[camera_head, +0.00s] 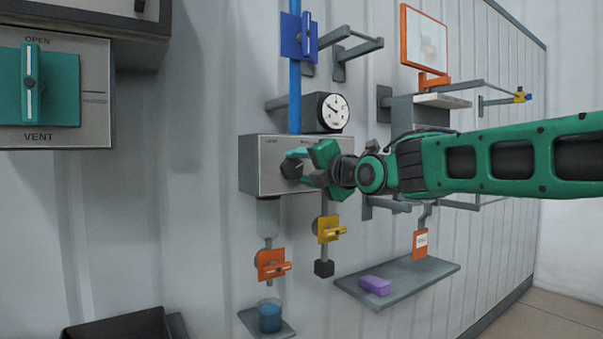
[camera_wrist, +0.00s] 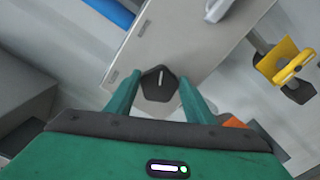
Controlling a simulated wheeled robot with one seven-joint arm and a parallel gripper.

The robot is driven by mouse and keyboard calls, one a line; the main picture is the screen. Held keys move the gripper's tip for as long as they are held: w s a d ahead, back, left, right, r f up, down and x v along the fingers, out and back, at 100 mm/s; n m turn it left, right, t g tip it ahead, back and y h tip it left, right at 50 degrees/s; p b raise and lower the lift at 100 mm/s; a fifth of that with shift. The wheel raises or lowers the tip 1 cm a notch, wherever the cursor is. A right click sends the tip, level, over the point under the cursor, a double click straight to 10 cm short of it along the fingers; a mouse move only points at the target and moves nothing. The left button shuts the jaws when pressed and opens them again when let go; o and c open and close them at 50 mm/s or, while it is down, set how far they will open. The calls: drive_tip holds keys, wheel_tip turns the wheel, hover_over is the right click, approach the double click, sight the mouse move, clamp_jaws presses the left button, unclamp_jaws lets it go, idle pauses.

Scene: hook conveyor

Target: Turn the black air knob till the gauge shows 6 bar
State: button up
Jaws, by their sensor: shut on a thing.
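The black air knob (camera_head: 292,168) sits on the front of a grey metal box on the wall. My green gripper (camera_head: 303,164) reaches it from the right and is shut on it. In the wrist view the knob (camera_wrist: 158,84) shows a white pointer line and lies between my two green fingers (camera_wrist: 158,94). The round white gauge (camera_head: 334,112) stands on top of the box. Its dark needle shows, but its numbers are too small to read.
A blue valve handle (camera_head: 299,36) on a blue pipe is above the box. A yellow handle (camera_head: 328,229) and an orange handle (camera_head: 273,264) hang below. A shelf with a purple block (camera_head: 376,285) is at lower right. A teal lever (camera_head: 50,85) is at left.

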drive_tip(key=shift+w+d+f+m, duration=0.1)
drive_tip(key=shift+d+f+m, duration=0.1)
drive_tip(key=shift+m, duration=0.1)
drive_tip(key=m, duration=0.2)
drive_tip(key=shift+f+m, duration=0.15)
drive_tip(key=shift+m, duration=0.25)
drive_tip(key=m, duration=0.4)
drive_tip(key=shift+f+m, duration=0.2)
drive_tip(key=shift+m, duration=0.1)
drive_tip(key=m, duration=0.3)
drive_tip(key=shift+f+m, duration=0.1)
drive_tip(key=shift+m, duration=0.2)
drive_tip(key=m, duration=0.3)
drive_tip(key=shift+a+f+m, duration=0.1)
drive_tip(key=shift+m, duration=0.3)
drive_tip(key=m, duration=0.6)
drive_tip(key=shift+a, duration=0.15)
drive_tip(key=m, duration=0.6)
drive_tip(key=shift+s+a+m, duration=0.1)
drive_tip(key=shift+s+m, duration=0.1)
drive_tip(key=shift+m, duration=0.1)
